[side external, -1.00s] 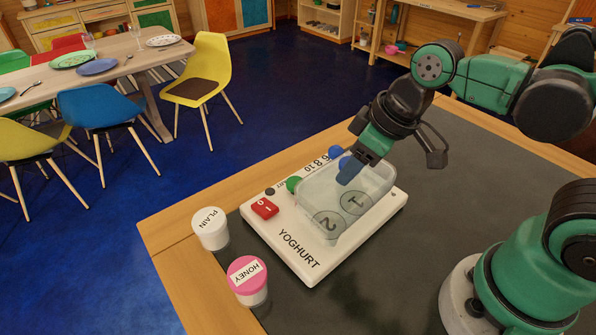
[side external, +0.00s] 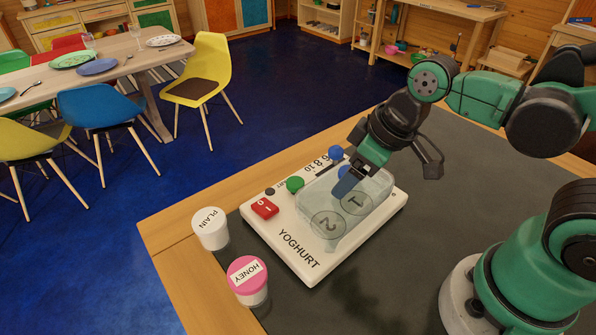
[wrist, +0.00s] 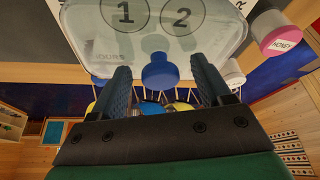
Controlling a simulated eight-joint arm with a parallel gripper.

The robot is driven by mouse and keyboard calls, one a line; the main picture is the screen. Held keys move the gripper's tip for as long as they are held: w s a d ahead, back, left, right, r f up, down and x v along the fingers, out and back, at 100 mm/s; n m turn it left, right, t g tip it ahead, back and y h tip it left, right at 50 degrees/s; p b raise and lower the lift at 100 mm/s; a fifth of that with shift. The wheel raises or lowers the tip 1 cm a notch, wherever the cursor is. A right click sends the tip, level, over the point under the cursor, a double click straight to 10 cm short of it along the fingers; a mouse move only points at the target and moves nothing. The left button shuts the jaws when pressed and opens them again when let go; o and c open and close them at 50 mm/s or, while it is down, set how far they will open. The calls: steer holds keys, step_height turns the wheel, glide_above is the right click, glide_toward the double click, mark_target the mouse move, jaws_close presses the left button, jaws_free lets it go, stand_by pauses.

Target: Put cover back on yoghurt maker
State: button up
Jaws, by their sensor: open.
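The white yoghurt maker (side external: 292,258) lies on the table. Its clear cover (side external: 375,190) rests over the circles marked 1 and 2, apparently down on the base; whether it is fully seated I cannot tell. The cover also shows at the top of the wrist view (wrist: 215,38). A blue knob (wrist: 160,72), apparently the cover's handle, sits between my fingers. My gripper (side external: 347,184) is open around the knob, with a visible gap to each finger in the wrist view.
A white PLAIN pot (side external: 210,229) and a pink-lidded HONEY pot (side external: 249,282) stand left of the maker. The maker has a red switch (side external: 264,208), a green knob (side external: 295,184) and a blue knob (side external: 336,153). The dark table top (side external: 400,265) is clear at front.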

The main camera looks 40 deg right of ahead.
steer(key=v, duration=1.2)
steer(key=w+d+f+m+t, duration=0.1)
steer(key=w+f, duration=0.1)
steer(key=w+d+f+m+t+h, duration=0.1)
steer(key=w+f, duration=0.1)
steer(key=w+d+f+m, duration=0.1)
steer(key=w+f+m, duration=0.1)
steer(key=f, duration=0.1)
steer(key=shift+w+d+f+t+h, duration=0.1)
steer(key=shift+t+h, duration=0.2)
steer(key=shift+t, duration=0.1)
stand_by(0.7)
